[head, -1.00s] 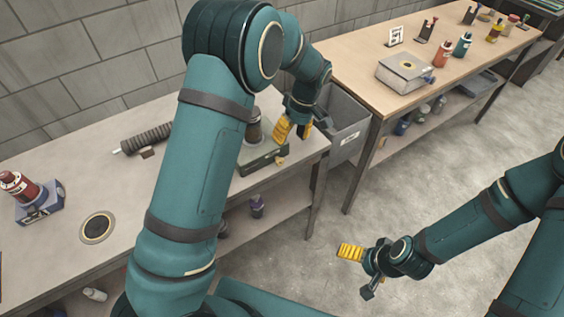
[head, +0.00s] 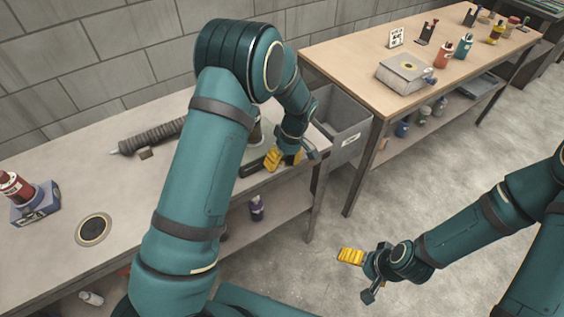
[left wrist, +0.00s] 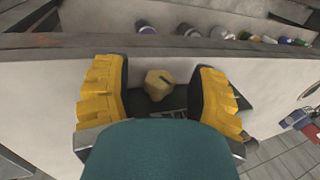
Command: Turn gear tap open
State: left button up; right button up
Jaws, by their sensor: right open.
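The tap's tan faceted knob (left wrist: 159,84) shows in the left wrist view, with a dark slot in its right side. It stands out from a dark body (left wrist: 165,102), part of which my gripper hides. My left gripper (left wrist: 160,90) is open, with one yellow finger on each side of the knob and a gap to both. In the head view my left gripper (head: 283,158) is at the front edge of the left bench, over the dark base (head: 252,169), and hides the knob. My right gripper (head: 360,274) is open and empty over the floor.
The left bench (head: 55,250) carries a ribbed dark tube (head: 152,136), a round disc (head: 93,229) and a red bottle on a blue box (head: 38,208). A grey bin (head: 345,125) stands between this bench and the wooden table (head: 335,62).

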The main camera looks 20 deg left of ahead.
pick_arm(q)
grip_shut()
jog(key=shift+s, duration=0.1)
jog(key=t+h+b, duration=0.2)
jog(key=t+b, duration=0.1)
jog(key=shift+s+a+f+t+h, duration=0.15)
jog(key=shift+t+h, duration=0.15)
jog(key=shift+h, duration=0.1)
jog(key=shift+t+h+b, duration=0.7)
jog(key=shift+t, duration=0.1)
jog(key=shift+o, duration=0.6)
grip_release()
